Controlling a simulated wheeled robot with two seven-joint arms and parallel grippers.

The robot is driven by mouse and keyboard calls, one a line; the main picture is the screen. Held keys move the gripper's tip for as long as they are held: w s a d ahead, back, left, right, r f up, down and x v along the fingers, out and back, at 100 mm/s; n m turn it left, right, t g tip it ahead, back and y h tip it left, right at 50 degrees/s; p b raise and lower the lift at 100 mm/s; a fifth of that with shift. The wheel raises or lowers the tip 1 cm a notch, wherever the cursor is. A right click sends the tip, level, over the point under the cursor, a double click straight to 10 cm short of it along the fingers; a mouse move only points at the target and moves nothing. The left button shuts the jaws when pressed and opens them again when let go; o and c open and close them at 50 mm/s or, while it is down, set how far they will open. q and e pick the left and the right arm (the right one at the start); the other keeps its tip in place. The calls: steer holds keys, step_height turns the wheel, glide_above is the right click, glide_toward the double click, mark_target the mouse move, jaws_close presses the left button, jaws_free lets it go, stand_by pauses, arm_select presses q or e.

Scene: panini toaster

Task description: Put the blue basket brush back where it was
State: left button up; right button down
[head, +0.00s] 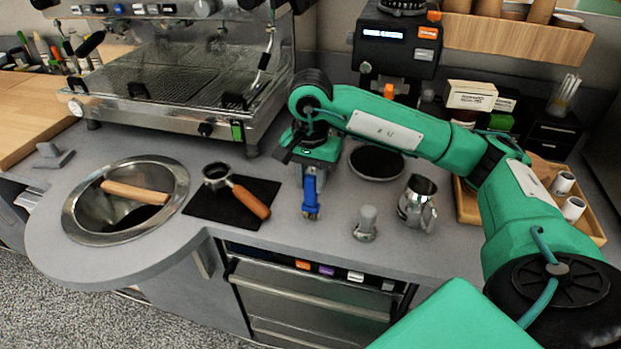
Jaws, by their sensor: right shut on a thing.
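The blue basket brush (310,194) stands upright, bristle end down, over the grey counter between the black mat and the small tamper-like tool. My right gripper (309,172) is above it, pointing down, and is shut on its upper end. The bristle end is at or just above the counter; I cannot tell if it touches. My right arm reaches in from the right side of the head view. My left gripper is not in the head view.
A portafilter (246,197) lies on a black mat (203,208) left of the brush. A metal pitcher (416,203) and a small tool (366,224) stand to the right. A round knock-out bin (76,213) is at the left. The espresso machine (170,118) stands behind.

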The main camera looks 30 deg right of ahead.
steer(key=shift+s+d+f+b, duration=0.15)
steer(key=shift+d+f+b, duration=0.1)
steer(key=shift+f+b, duration=0.2)
steer(key=c, duration=1.1)
jaws_free()
steer(key=shift+f, duration=0.1)
steer(key=shift+o, duration=0.2)
steer(key=shift+w+a+r+p, duration=0.1)
steer(key=shift+a+r+p, duration=0.1)
steer(key=shift+r+p, duration=0.5)
steer(key=shift+w+a+r+p, duration=0.1)
steer(key=shift+a+r+p, duration=0.15)
steer(key=shift+r, duration=0.75)
steer(key=shift+d, duration=0.15)
